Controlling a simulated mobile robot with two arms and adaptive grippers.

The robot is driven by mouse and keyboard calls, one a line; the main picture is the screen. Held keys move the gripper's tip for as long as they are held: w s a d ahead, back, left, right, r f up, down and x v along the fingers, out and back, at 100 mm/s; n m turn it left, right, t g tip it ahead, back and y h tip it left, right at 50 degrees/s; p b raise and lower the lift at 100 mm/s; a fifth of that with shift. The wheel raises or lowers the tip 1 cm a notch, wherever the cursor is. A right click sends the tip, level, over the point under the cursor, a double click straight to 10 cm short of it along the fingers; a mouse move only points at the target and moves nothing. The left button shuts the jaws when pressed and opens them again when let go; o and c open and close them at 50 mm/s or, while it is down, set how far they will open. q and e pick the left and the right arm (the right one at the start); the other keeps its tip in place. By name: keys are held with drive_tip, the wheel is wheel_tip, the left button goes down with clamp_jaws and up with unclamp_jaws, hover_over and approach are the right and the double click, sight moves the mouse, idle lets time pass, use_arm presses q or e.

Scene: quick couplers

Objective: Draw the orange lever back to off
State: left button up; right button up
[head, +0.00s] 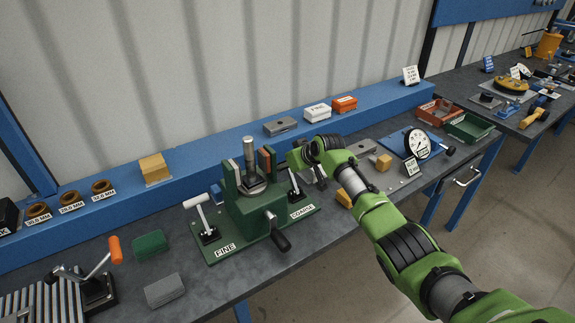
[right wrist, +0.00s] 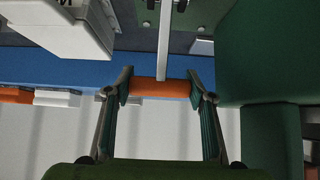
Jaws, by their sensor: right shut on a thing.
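The green fixture (head: 255,208) stands on the bench, with a FINE plate at its left and a COARSE plate at its right. A pale lever rod (right wrist: 165,40) runs from the handle to the base. In the head view the rod (head: 294,184) shows, but my gripper hides the orange handle. My left gripper is not in view.
A white-handled lever (head: 197,202) stands on the FINE side. A separate orange-handled clamp lever (head: 115,250) is at the lower left. A black crank (head: 277,232) sticks out in front. Grey and yellow blocks and a dial gauge (head: 417,144) lie to the right.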

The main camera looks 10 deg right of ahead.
drive_tip(key=shift+w+a+r, duration=0.1)
drive_tip(key=shift+w+r, duration=0.1)
drive_tip(key=shift+r, duration=0.15)
drive_tip(key=o, duration=1.6)
drive_tip(key=shift+w+f, duration=0.15)
drive_tip(key=shift+f, duration=0.15)
drive_tip(key=shift+s+r, duration=0.1)
drive_tip(key=shift+s, duration=0.1)
drive_tip(key=v, duration=1.1)
drive_tip(key=shift+s+r, duration=0.2)
